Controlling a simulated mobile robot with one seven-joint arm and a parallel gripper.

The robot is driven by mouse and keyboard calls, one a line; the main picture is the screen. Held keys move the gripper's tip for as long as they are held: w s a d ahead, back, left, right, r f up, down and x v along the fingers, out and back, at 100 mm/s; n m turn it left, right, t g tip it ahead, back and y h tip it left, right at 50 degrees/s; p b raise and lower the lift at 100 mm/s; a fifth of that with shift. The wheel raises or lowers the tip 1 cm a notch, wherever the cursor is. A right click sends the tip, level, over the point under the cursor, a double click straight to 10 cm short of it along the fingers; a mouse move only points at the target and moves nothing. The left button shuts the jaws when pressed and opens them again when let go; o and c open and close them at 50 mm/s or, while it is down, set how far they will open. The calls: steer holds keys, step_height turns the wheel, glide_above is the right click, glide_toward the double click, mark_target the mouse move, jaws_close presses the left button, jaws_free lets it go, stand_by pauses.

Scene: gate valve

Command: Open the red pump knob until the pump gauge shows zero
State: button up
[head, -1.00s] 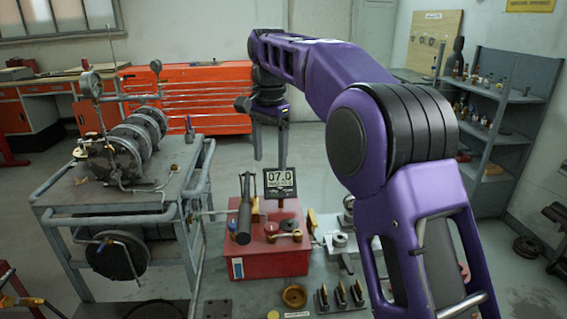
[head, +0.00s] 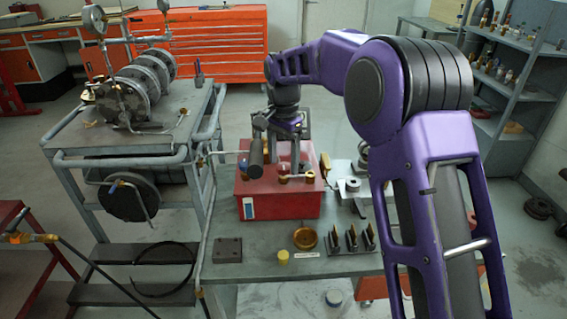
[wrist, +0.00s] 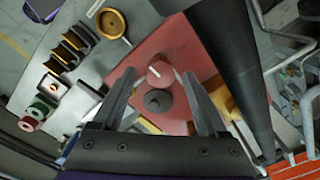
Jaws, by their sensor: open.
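The red pump box (head: 278,200) stands on the grey bench. In the wrist view, the red knob (wrist: 160,73) with a white mark sits on the pump's top (wrist: 182,45). A dark grey round part (wrist: 157,100) is just beside it. My gripper (wrist: 158,76) is open, and the red knob appears between its fingertips; I cannot tell whether they touch it. In the head view my gripper (head: 284,164) is over the pump's top and hides the knob area. The pump gauge's display is hidden behind my wrist, so its reading cannot be seen.
A black pump handle (head: 256,160) stands close left of my gripper, also in the wrist view (wrist: 232,60). A brass dish (head: 305,238), a yellow cap (head: 283,257) and dark clamps (head: 352,240) lie in front. A cart with flanged pipework (head: 140,85) stands left.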

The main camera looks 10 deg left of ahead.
steer(key=shift+f, duration=0.3)
jaws_close()
stand_by(0.3)
